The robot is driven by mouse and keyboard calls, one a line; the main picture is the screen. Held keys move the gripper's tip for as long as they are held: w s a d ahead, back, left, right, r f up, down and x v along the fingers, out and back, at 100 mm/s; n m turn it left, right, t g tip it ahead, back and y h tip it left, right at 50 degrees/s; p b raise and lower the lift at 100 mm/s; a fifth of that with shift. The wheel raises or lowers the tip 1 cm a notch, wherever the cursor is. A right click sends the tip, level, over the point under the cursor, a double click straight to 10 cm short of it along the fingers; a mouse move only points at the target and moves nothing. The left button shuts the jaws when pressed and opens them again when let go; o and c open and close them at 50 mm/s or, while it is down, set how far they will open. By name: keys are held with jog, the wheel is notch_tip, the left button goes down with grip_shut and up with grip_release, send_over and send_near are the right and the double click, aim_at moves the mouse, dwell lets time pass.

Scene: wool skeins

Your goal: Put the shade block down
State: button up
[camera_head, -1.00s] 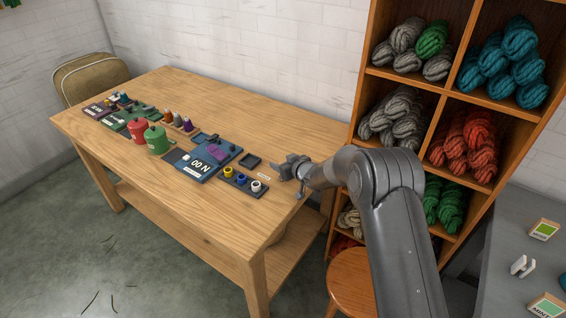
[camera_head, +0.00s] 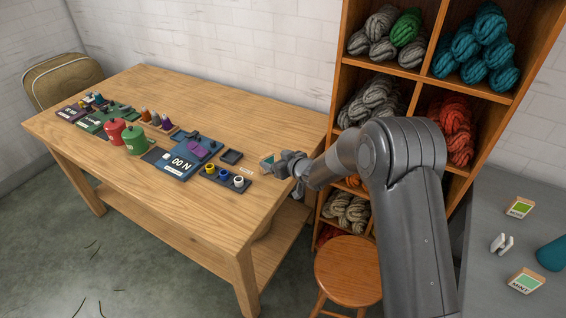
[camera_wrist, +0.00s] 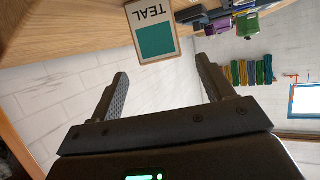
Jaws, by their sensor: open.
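The shade block (camera_wrist: 155,42) is a small block with a pale, wood-coloured border, a teal patch and the word TEAL, upside down in the wrist view. It rests at the right end of the wooden table (camera_head: 222,211), and in the head view the block (camera_head: 267,161) stands just left of my gripper (camera_head: 281,166). In the wrist view my gripper (camera_wrist: 163,72) is open and empty. Its fingers are apart, and the block lies beyond the fingertips, not held.
Wooden shelves of wool (camera_head: 333,120) stand behind my arm, with a round stool (camera_head: 349,268) below. A grey table (camera_head: 497,205) is at right. The wooden table's front is clear.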

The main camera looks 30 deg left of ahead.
jog(key=shift+v, duration=2.1)
jog(key=w+d+r+m+t+h, duration=0.1)
jog(key=d+r+m+t+h, duration=0.15)
jog(key=d+r, duration=0.6)
jog(key=d+r+m+t+h, duration=0.1)
jog(key=d+r+m+h, duration=0.3)
jog(key=d, duration=0.8)
jog(key=w+d+r+t+h, duration=0.1)
jog(key=d+r+h, duration=0.1)
jog(key=d+r, duration=0.7)
jog(key=s+d+r+m+h, duration=0.25)
jog(key=s+d, duration=0.55)
jog(key=d, duration=0.4)
jog(key=s+d+m+g, duration=0.2)
jog(key=s+d, duration=0.3)
jog(key=s, duration=0.6)
jog(key=s+d+f+m+g+h, duration=0.1)
jog(key=s+d, duration=0.3)
jog(key=s, duration=0.7)
jog(key=shift+s+d+m+g, duration=0.25)
jog(key=shift+d+m+g, duration=0.25)
jog(key=shift+m, duration=0.3)
